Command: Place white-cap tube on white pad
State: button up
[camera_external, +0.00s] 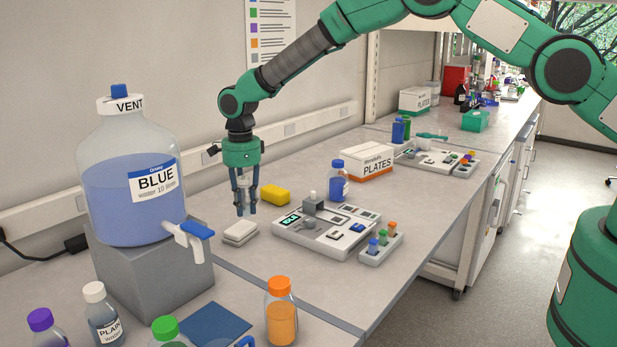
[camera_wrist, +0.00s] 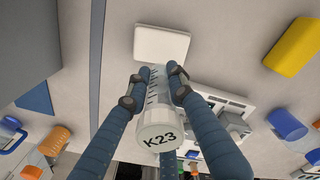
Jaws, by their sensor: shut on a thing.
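My gripper (camera_external: 246,210) points down and is shut on the white-cap tube (camera_wrist: 160,134), whose cap reads K23. The clear tube body runs between the dark blue fingers in the wrist view; in the external view the tube (camera_external: 243,190) looks roughly upright and is partly hidden by the fingers. The white pad (camera_external: 240,233) lies on the bench just in front of the gripper in the external view. In the wrist view the pad (camera_wrist: 162,43) is past the fingertips. The tube's lower end looks apart from the pad, though the exact gap is hard to tell.
A yellow sponge (camera_external: 275,195) lies right of the gripper. A white instrument station (camera_external: 290,238) and a small rack of coloured tubes (camera_external: 371,257) stand farther right. A large BLUE carboy (camera_external: 130,190) on a grey block stands left. Several capped bottles stand in front.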

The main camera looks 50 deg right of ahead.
aim_at(240, 227)
jog(key=shift+w+a+f, duration=0.1)
jog(key=shift+w+a, duration=0.05)
jog(key=shift+w, duration=0.45)
jog(key=shift+w+a+f, duration=0.1)
jog(key=shift+w, duration=0.45)
jog(key=shift+f+p, duration=0.35)
jog(key=shift+f, duration=1.3)
jog(key=shift+f, duration=0.1)
jog(key=o, duration=0.7)
jog(key=shift+f, duration=0.1)
jog(key=shift+o, duration=0.2)
notch_tip(240, 227, up, 12)
jog(key=b, duration=0.1)
jog(key=shift+r, duration=0.2)
